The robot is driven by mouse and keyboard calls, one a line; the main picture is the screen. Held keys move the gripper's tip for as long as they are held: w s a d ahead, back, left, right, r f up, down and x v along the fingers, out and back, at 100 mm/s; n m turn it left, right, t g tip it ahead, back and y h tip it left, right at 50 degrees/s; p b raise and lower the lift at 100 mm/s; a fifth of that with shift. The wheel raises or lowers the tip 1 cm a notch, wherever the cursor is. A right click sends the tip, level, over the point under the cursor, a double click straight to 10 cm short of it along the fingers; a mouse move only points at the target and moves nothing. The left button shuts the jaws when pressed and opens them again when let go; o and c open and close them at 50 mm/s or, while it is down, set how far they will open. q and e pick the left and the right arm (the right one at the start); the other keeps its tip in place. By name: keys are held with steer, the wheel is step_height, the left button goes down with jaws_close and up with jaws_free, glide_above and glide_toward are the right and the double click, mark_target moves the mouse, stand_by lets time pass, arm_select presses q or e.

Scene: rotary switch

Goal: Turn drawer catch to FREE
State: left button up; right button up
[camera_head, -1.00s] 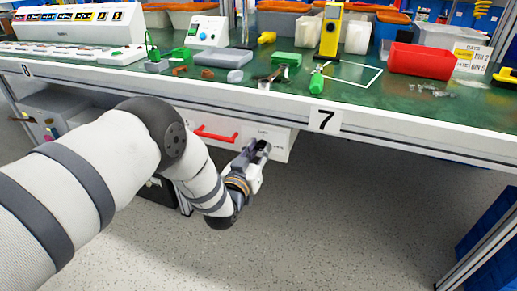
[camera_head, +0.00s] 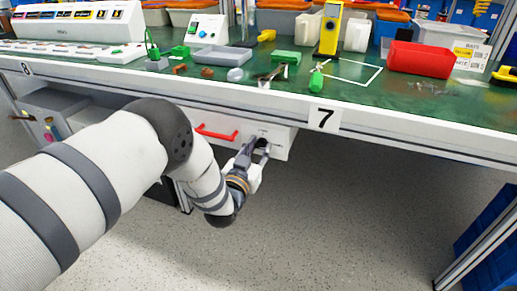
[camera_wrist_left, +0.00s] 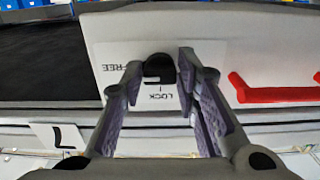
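The drawer catch is a black knob (camera_wrist_left: 159,69) on a white plate (camera_wrist_left: 110,55) on the drawer front. In the left wrist view, which is upside down, LOCK is printed just below the knob and FREE to its left. Which mark the knob points to I cannot tell. My left gripper (camera_wrist_left: 160,62) is open, with one finger on each side of the knob and small gaps showing. In the head view the left gripper (camera_head: 258,147) is at the right part of the drawer front (camera_head: 281,144) and mostly hides the knob. My right gripper is not in view.
A red handle (camera_head: 215,132) is left of the catch on the drawer, and shows at right in the wrist view (camera_wrist_left: 275,92). The green bench top (camera_head: 440,105) above carries a red bin (camera_head: 420,60) and tools.

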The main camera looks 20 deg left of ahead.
arm_select(q)
steer(key=shift+o, duration=0.8)
steer(key=shift+s, duration=0.45)
steer(key=s, duration=1.1)
steer(key=shift+a, duration=0.2)
